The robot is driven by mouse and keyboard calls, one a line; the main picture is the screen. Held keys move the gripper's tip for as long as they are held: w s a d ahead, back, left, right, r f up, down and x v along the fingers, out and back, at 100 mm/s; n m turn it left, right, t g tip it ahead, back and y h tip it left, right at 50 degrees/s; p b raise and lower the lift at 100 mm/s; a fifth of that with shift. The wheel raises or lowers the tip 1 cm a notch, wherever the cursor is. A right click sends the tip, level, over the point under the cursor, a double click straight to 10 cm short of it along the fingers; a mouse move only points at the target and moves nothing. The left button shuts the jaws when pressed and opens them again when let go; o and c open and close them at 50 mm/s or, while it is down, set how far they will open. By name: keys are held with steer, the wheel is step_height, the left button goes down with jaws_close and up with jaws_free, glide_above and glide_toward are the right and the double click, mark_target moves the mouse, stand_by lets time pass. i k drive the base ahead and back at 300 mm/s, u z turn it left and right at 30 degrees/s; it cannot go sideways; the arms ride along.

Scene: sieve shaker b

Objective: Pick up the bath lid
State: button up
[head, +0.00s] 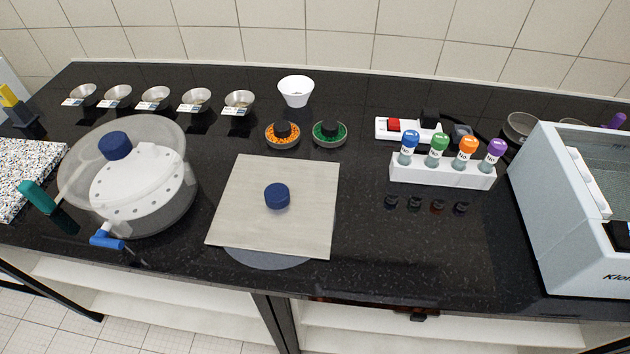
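A flat, pale grey-beige square plate (236,226) with a round dark blue knob (277,196) at its middle lies on the black counter, near the front edge. It looks like the bath lid. A grey disc (268,260) shows partly from under its front edge; the rest of the disc is hidden. The bath at the far right, a pale blue-grey box (560,215), is cut off by the picture edge, and its top looks open at the part I see. My gripper is not in view.
A clear round vessel (180,205) with a blue knob stands left of the plate. Orange (283,142) and green (330,140) dishes and a white bowl (296,90) stand behind it. A white vial rack (440,175) stands to the right.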

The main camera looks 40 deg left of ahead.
mark_target(282, 206)
steer(key=z, duration=0.6)
steer(key=k, duration=1.55)
steer(key=u, duration=2.5)
steer(key=i, duration=1)
steer(key=z, duration=0.05)
